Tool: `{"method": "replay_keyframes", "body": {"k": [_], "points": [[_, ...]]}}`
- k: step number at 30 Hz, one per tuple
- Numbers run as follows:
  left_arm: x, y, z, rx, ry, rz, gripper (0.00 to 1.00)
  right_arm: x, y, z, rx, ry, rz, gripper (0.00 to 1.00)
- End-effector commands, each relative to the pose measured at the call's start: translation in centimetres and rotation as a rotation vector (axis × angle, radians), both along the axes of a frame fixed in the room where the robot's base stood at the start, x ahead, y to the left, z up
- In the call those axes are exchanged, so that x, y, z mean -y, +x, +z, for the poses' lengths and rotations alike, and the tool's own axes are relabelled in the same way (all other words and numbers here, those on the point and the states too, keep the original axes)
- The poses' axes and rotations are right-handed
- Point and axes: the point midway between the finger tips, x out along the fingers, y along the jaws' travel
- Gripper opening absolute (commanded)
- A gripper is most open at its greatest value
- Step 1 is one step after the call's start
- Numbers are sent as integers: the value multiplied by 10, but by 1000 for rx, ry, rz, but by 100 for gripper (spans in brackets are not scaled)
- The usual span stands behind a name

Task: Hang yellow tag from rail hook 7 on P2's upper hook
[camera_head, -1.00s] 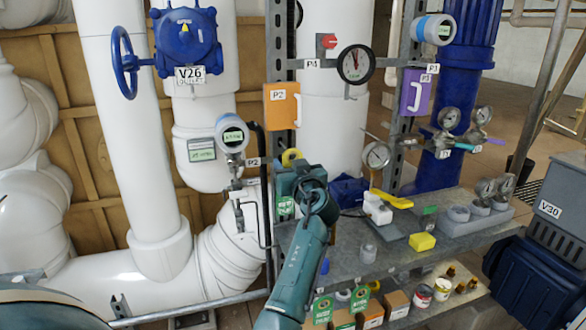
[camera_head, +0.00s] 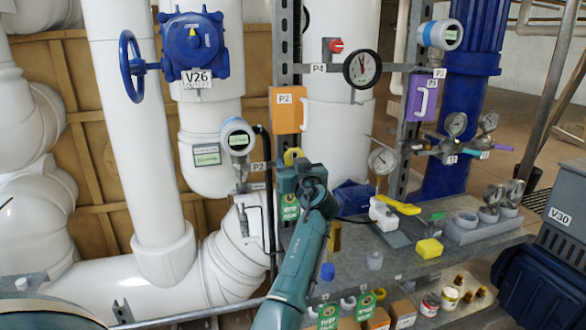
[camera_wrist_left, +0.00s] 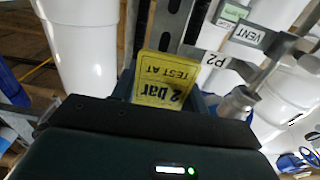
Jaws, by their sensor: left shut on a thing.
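My left gripper (camera_head: 300,178) is shut on the yellow tag, in front of the steel upright just right of the P2 label (camera_head: 260,166). In the left wrist view the yellow tag (camera_wrist_left: 163,80) stands out beyond the fingers, its printing "2 bar TEST AT" upside down. P2's upper hook is not clear in either view. My right gripper is not in view.
The shelf (camera_head: 400,262) to the right holds a yellow block (camera_head: 429,248) and other small parts. Green tags hang along the front.

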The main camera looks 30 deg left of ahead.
Motion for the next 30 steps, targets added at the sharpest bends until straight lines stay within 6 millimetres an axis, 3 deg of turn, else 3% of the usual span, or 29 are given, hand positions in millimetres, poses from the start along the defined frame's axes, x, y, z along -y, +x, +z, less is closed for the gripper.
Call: {"method": "replay_keyframes", "body": {"k": [30], "points": [[-7,6,-1,0,0,0,30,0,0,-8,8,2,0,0]]}}
